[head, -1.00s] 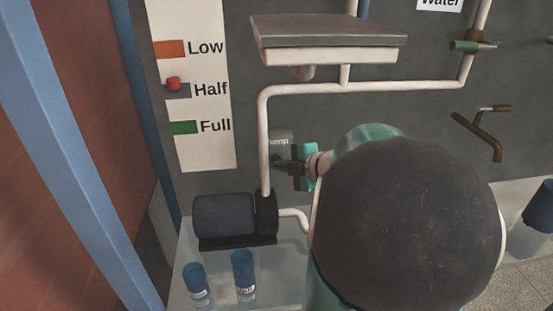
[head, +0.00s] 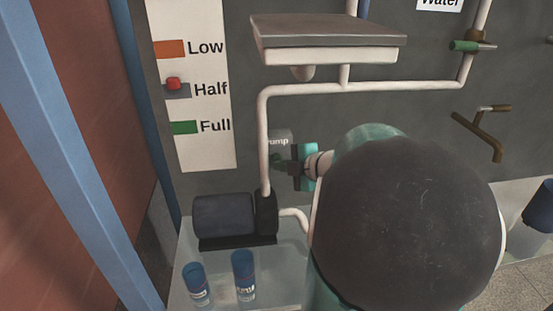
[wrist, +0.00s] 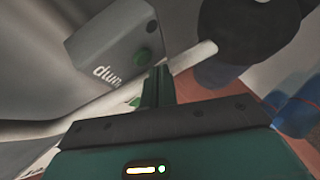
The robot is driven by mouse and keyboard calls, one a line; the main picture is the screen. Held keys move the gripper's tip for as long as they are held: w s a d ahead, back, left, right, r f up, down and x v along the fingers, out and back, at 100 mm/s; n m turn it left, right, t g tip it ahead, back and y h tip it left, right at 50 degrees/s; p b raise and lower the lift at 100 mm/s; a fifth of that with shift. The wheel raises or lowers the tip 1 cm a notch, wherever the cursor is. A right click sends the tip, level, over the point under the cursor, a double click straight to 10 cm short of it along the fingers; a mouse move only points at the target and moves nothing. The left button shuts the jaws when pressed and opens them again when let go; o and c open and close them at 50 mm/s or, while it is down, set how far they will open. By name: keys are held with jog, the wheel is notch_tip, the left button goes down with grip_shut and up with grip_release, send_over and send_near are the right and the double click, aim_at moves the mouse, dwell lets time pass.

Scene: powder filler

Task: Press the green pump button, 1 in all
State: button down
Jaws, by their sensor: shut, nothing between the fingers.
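The grey pump box (head: 279,137) is on the dark panel, partly behind a white pipe in the head view. It also shows tilted in the wrist view (wrist: 105,45). My gripper (wrist: 161,70) is shut and empty. Its fingertips appear just beside the button in the wrist view, and I cannot tell whether they touch it.
A white pipe (head: 264,140) runs close left of my gripper. A dark pump motor (head: 224,215) and two blue cups (head: 244,275) stand below. A Low/Half/Full sign (head: 198,150) with a red marker (head: 173,83) is at left. A brass tap (head: 480,133) is at right.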

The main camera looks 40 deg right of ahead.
jog(key=shift+w+d, duration=0.1)
jog(key=shift+w+d, duration=0.15)
jog(key=shift+w, duration=0.1)
jog(key=shift+w+d, duration=0.2)
jog(key=shift+w, duration=0.1)
dwell(0.9)
jog(key=shift+s+a, duration=0.1)
jog(key=shift+s, duration=0.05)
jog(key=shift+s+a, duration=0.35)
jog(key=shift+s, duration=0.15)
jog(key=shift+s+a, duration=0.75)
jog(key=shift+s, duration=0.3)
jog(key=shift+s+a, duration=0.7)
jog(key=shift+s, duration=0.35)
jog(key=shift+w+r, duration=0.1)
